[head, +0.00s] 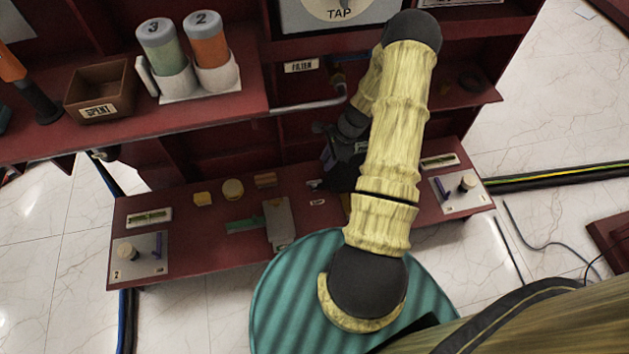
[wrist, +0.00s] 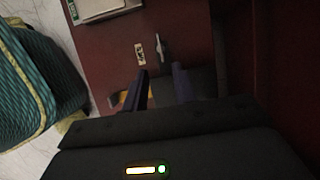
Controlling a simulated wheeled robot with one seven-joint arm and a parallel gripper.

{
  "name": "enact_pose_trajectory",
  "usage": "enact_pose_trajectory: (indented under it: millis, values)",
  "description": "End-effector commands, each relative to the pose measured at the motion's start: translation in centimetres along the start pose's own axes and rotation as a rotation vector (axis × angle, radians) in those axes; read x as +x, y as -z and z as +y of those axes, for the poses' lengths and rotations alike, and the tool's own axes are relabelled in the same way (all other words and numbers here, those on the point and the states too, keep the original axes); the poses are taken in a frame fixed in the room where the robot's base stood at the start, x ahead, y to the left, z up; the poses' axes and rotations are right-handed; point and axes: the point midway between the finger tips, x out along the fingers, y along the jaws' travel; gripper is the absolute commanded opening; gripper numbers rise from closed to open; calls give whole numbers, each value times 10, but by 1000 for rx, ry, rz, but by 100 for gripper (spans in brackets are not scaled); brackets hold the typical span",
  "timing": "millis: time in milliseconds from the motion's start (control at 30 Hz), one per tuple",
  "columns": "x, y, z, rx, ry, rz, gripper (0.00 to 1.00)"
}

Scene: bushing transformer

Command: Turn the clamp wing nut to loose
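A small silver wing nut (wrist: 159,47) stands on the dark red surface in the wrist view, beside a small pale label (wrist: 140,53). In the head view, a small light metal piece that looks like the wing nut (head: 313,184) sits on the low red shelf, left of my gripper, with a label (head: 317,202) near it. My gripper (wrist: 162,72) is open, with a clear gap between its two dark fingers. The fingertips lie just below the wing nut in the wrist picture, apart from it. In the head view my arm hides most of the gripper.
The low red shelf (head: 190,229) also bears a grey plate (head: 279,223), small yellow blocks and switch panels at both ends. An upper shelf (head: 235,110) holds two numbered bottles and a brown bin (head: 98,88). A metal pipe (head: 308,106) juts out above. Cables lie on the floor.

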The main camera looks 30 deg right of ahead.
Motion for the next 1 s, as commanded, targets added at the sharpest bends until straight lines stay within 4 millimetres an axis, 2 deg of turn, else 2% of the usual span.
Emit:
enact_pose_trajectory:
  millis: [33, 500, 700, 1000]
  values:
    - [14, 1, 0, 0, -1, -1, 27]
    - [95, 1, 0, -1, -1, -1, 27]
    - [110, 0, 0, 0, 0, 0, 27]
    - [110, 0, 0, 0, 1, 0, 25]
